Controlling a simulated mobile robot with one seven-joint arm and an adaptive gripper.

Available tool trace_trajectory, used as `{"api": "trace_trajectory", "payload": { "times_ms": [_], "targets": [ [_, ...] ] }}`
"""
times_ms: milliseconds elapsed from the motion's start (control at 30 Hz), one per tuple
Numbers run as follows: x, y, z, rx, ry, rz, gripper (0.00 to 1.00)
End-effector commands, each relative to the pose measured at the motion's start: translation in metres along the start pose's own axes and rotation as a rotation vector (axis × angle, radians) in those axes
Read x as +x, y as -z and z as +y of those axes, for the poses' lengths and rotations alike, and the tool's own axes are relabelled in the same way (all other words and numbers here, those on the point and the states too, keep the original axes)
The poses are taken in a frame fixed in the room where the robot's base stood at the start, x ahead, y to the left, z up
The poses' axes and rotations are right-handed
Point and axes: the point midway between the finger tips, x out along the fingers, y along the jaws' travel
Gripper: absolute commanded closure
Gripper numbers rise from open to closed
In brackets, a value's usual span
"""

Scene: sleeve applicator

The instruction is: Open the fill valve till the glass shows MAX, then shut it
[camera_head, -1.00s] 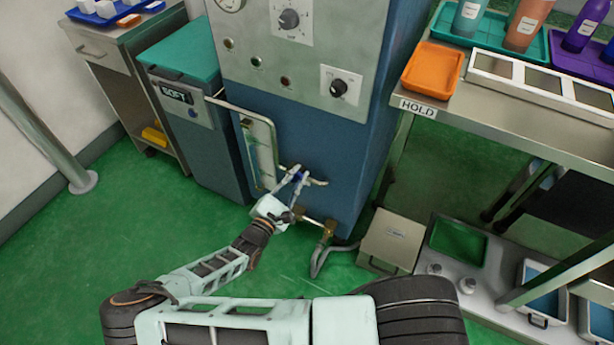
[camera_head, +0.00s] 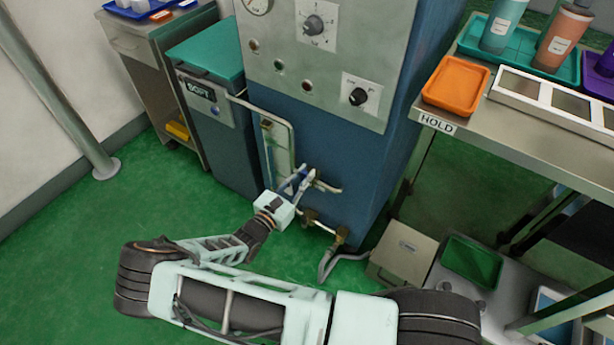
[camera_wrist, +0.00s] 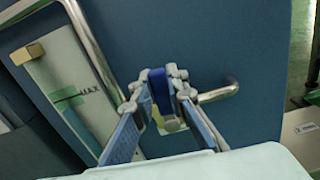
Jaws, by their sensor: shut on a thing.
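The fill valve's blue lever (camera_wrist: 160,91) is between the fingers of my gripper (camera_wrist: 165,84), which is shut on it low on the blue machine front. In the head view my gripper (camera_head: 303,180) is at the same spot, and the fingers hide most of the lever. The sight glass (camera_head: 281,150) stands upright just left of the valve. In the wrist view the glass (camera_wrist: 58,70) shows at the left, with a green band and the printed MAX mark (camera_wrist: 90,91). The liquid level in it is not clear to me.
A bent metal rail (camera_head: 291,128) guards the glass. A bare pipe end (camera_wrist: 218,93) sticks out right of the valve. A brass fitting and hose (camera_head: 338,238) are below. A grey bin (camera_head: 212,125) stands left; the HOLD table (camera_head: 460,130) stands right. Green floor is clear at left.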

Motion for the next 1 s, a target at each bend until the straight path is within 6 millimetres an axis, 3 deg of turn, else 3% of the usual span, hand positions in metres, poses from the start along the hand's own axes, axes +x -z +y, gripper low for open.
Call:
{"api": "trace_trajectory", "payload": {
  "times_ms": [700,733,800,867,1000],
  "targets": [
    [0.0003,0.0009,0.0048,-0.075,-0.002,0.002,1.0],
    [0.0003,0.0009,0.0048,-0.076,-0.002,0.002,0.84],
    [0.0002,0.0008,0.0048,-0.075,-0.002,0.001,0.76],
    [0.0002,0.0007,0.0047,-0.074,-0.002,0.001,0.69],
    [0.0001,0.0005,0.0045,-0.072,-0.001,0.001,0.68]
  ]
}}
